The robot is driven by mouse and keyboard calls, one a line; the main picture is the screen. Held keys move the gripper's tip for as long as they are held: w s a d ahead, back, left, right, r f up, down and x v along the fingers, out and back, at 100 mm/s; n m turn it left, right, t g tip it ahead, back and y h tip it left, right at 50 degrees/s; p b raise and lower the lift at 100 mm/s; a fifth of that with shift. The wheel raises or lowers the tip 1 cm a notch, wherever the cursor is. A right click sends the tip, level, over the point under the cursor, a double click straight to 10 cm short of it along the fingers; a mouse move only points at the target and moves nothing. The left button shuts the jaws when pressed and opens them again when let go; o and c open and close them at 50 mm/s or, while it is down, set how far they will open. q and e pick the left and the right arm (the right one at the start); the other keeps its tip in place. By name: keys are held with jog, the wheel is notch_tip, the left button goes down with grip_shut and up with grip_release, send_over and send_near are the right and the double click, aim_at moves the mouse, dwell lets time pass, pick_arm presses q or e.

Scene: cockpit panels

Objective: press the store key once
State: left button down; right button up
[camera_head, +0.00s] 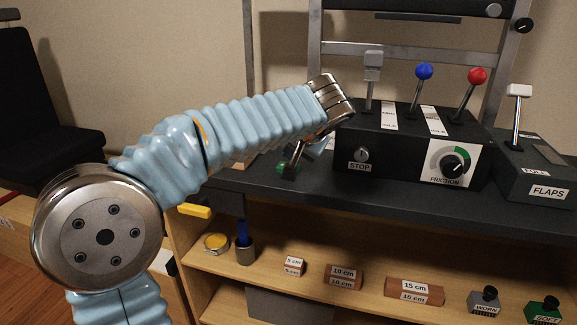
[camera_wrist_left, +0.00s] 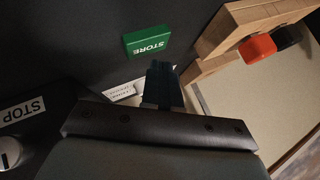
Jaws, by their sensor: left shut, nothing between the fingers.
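The store key is a green block with white STORE lettering (camera_wrist_left: 148,40) in the left wrist view, on the dark panel top. In the head view only a bit of its green (camera_head: 281,168) shows, mostly hidden by my gripper. My left gripper (camera_head: 291,165) points down at the panel's left end, over the key. In the left wrist view its dark fingertips (camera_wrist_left: 161,68) are together and empty, just short of the key's lower right edge. Whether they touch it I cannot tell. My right gripper is in neither view.
A black lever box with a STOP knob (camera_head: 361,155) and a FRICTION dial (camera_head: 453,163) stands right of the gripper. The FLAPS box (camera_head: 545,178) is farther right. A wooden shelf (camera_head: 330,262) with labelled blocks is below.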

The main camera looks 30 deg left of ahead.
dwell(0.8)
pick_arm(q)
jog(key=shift+f+b, duration=0.45)
jog(key=shift+b, duration=0.05)
jog(key=shift+f+b, duration=0.4)
dwell(0.5)
jog(key=shift+r, duration=0.15)
jog(key=shift+r+p, duration=0.65)
jog(key=shift+r, duration=0.05)
jog(key=shift+r, duration=0.1)
notch_tip(320, 180, up, 5)
jog(key=p, duration=0.4)
